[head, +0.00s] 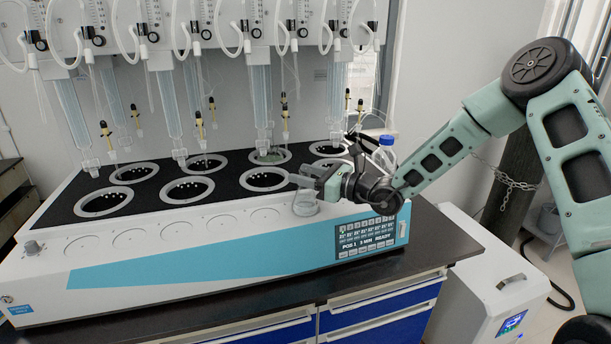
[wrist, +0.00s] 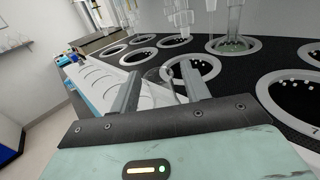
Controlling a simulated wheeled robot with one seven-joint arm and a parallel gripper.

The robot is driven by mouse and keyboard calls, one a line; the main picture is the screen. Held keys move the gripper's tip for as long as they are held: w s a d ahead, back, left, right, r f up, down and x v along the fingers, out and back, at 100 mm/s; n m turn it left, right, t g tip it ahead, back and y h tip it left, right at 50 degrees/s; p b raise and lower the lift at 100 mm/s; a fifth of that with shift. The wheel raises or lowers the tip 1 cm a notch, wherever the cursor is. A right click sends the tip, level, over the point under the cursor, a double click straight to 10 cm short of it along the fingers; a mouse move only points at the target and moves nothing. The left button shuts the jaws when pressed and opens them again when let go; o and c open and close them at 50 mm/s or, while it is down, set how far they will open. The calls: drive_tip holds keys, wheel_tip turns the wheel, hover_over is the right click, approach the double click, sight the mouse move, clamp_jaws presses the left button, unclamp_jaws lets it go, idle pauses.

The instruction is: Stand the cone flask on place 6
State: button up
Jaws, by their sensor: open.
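The clear cone flask (head: 306,203) stands on the white front ledge of the distiller (head: 215,222), just below my gripper (head: 305,176) in the head view. My gripper is open; its two fingers also show in the wrist view (wrist: 160,88). Faint clear glass (wrist: 165,80) shows between and beyond the fingertips there; I cannot tell whether they touch it. The black top has two rows of ringed wells. I cannot read a number 6 on any of them; a 7 shows at the right edge of the wrist view.
Glass columns (head: 168,100) and tubes with yellow-tipped parts hang over the wells. One back well holds a greenish glass vessel (head: 270,155). A blue-capped bottle (head: 387,155) stands behind my wrist. A control panel (head: 366,240) is at the ledge's right end. Several front wells look empty.

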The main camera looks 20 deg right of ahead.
drive_tip(key=b+v, duration=0.2)
drive_tip(key=v, duration=1)
drive_tip(key=s+a+n+g, duration=1.5)
drive_tip(key=s+a+n, duration=0.2)
drive_tip(key=s+a, duration=0.25)
drive_tip(key=s+d+n+t+h, duration=0.1)
drive_tip(key=s+d+n+h, duration=0.1)
drive_tip(key=s+n+h, duration=0.4)
drive_tip(key=s+d+n+t+h, duration=0.1)
drive_tip(key=s+d+n+h, duration=0.1)
drive_tip(key=s+n+h, duration=0.4)
drive_tip(key=s+n, duration=0.2)
drive_tip(key=n, duration=0.3)
drive_tip(key=shift+s+d+f+n, duration=0.2)
drive_tip(key=shift+d+f+n, duration=0.2)
